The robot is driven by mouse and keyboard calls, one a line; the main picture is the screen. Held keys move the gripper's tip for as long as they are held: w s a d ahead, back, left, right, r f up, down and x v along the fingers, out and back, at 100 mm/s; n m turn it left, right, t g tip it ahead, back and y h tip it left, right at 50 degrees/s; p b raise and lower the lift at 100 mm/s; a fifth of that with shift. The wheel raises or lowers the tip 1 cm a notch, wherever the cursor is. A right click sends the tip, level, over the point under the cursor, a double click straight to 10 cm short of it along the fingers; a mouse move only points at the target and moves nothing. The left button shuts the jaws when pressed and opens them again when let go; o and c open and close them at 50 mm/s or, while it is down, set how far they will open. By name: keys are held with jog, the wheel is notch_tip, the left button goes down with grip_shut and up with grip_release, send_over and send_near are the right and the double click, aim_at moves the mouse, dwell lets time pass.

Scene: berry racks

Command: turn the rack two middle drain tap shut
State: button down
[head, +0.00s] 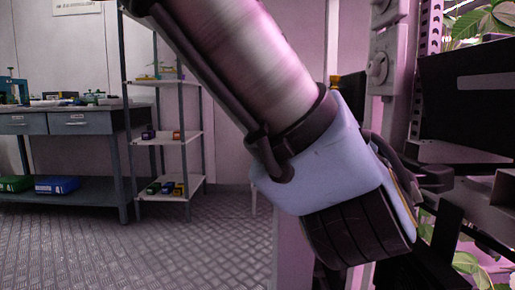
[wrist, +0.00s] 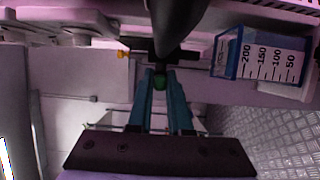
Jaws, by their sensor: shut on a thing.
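In the wrist view, my gripper (wrist: 160,76) has its two teal fingers drawn close together, shut on a small green piece (wrist: 159,83). It appears to be the handle of a tap below a dark horizontal pipe fitting (wrist: 185,56). A large dark rounded shape hides what is above the fingertips. The handle's angle is too small and covered to tell. A small yellow-orange knob (wrist: 124,54) sits just left of the fitting. In the head view my arm and wrist hide the fingertips and the tap.
A blue-edged measuring container (wrist: 270,57), marked 50 to 200, stands right of my fingers. In the head view, the rack's pale upright (head: 387,60), black panels (head: 465,90) and leaves are close on the right. A shelf (head: 165,138) and workbench (head: 75,120) stand left, with open floor before them.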

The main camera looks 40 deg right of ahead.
jog(key=c, duration=0.8)
grip_release()
jog(key=shift+c, duration=0.2)
jog(key=shift+s, duration=0.1)
jog(key=b+v, duration=0.1)
jog(key=v, duration=0.9)
jog(key=shift+s+a, duration=0.15)
jog(key=shift+a, duration=0.15)
